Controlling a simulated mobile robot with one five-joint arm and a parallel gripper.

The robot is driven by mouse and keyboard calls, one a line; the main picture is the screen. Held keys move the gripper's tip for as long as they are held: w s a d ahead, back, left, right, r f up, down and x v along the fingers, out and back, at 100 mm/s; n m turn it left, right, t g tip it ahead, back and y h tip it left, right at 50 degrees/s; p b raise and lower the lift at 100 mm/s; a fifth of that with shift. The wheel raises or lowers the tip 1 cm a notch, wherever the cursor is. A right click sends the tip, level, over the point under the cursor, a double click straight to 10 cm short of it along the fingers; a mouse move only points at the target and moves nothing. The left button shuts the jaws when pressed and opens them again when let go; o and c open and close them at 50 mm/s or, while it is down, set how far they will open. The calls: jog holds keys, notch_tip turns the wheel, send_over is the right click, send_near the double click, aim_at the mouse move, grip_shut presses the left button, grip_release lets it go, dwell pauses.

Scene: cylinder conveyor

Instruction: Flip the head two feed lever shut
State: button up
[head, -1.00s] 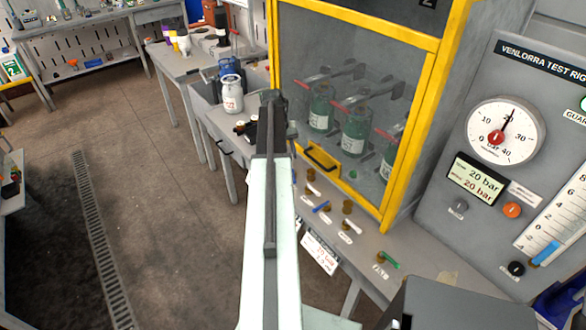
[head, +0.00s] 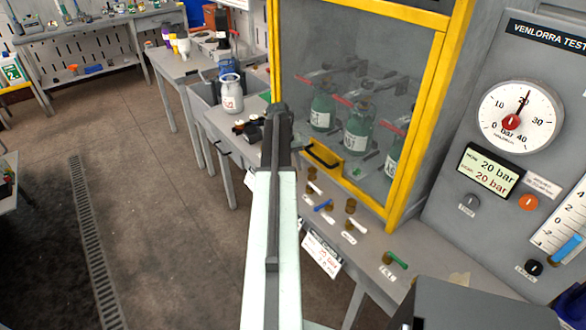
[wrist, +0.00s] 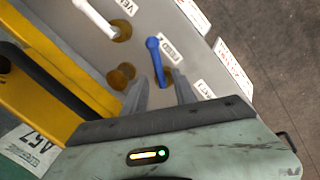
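In the wrist view a blue lever (wrist: 158,58) with a FEED label (wrist: 168,48) lies just past the fingertips of my gripper (wrist: 160,86). The gripper is open, with its two grey fingers apart and nothing held. The lever's brass pivot end is partly hidden by the fingers. I cannot tell whether they touch it. A blue lever also shows on the bench front in the head view (head: 323,207); its label is too small to read there. My gripper's fingers are hidden behind my arm in the head view.
A white lever (wrist: 95,17) on a brass valve is beside the blue one. A yellow-framed cabinet (head: 400,200) with green bottles stands behind the levers. A green lever (head: 397,261) is farther right. A panel with a pressure gauge (head: 513,121) stands at right.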

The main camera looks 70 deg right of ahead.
grip_shut()
jog(key=shift+d, duration=0.35)
jog(key=shift+a, duration=0.25)
jog(key=shift+s, duration=0.1)
jog(key=shift+a+n, duration=0.1)
jog(key=shift+n, duration=0.5)
jog(key=shift+s+n+t+h, duration=0.2)
jog(key=shift+n, duration=1)
jog(key=shift+s+n+t+h, duration=0.15)
jog(key=shift+n+t+h, duration=0.05)
jog(key=shift+n, duration=1)
